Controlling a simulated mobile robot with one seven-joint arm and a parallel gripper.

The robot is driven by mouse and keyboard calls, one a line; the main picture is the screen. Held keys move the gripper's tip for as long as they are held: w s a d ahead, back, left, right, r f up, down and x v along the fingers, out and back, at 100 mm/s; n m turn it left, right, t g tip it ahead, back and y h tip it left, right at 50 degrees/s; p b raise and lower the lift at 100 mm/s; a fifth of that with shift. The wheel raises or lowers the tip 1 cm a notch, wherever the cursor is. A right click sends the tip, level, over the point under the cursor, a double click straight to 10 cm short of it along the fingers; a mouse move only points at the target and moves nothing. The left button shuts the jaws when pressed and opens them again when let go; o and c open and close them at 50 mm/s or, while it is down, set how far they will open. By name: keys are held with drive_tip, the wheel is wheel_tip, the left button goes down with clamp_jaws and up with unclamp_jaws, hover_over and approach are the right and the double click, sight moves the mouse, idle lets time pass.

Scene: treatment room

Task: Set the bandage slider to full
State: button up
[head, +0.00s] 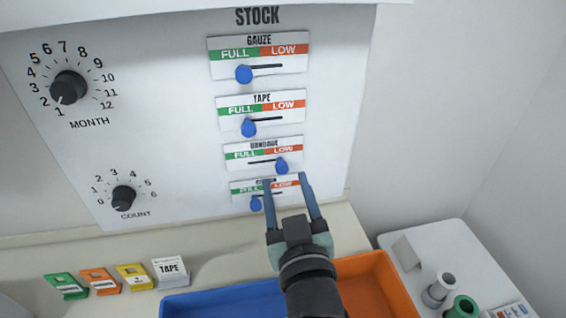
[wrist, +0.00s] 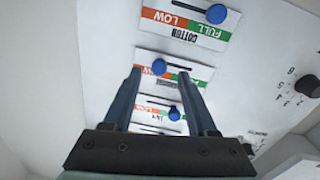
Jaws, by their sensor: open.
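The bandage slider's blue knob (head: 281,166) sits at the right, red LOW side of its slot, on the third plate (head: 235,163) of the white STOCK panel. My gripper (head: 287,181) is open and empty, its two fingers pointing at the panel in front of the lowest plate, just below the bandage knob. In the wrist view, which shows the panel upside down, the bandage knob (wrist: 159,67) appears between the open fingertips (wrist: 159,73). I cannot tell how far the fingertips are from the panel.
The gauze knob (head: 243,74), tape knob (head: 249,128) and cotton knob (head: 256,204) sit on the FULL side. Month (head: 69,87) and count (head: 123,197) dials are at left. Blue (head: 222,300) and orange (head: 375,285) bins stand below my arm. A side table (head: 425,250) is at right.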

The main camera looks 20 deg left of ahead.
sight(283, 172)
drive_tip(key=shift+p+x, duration=0.4)
drive_tip(key=shift+x, duration=1.5)
drive_tip(key=shift+c, duration=0.3)
clamp_jaws()
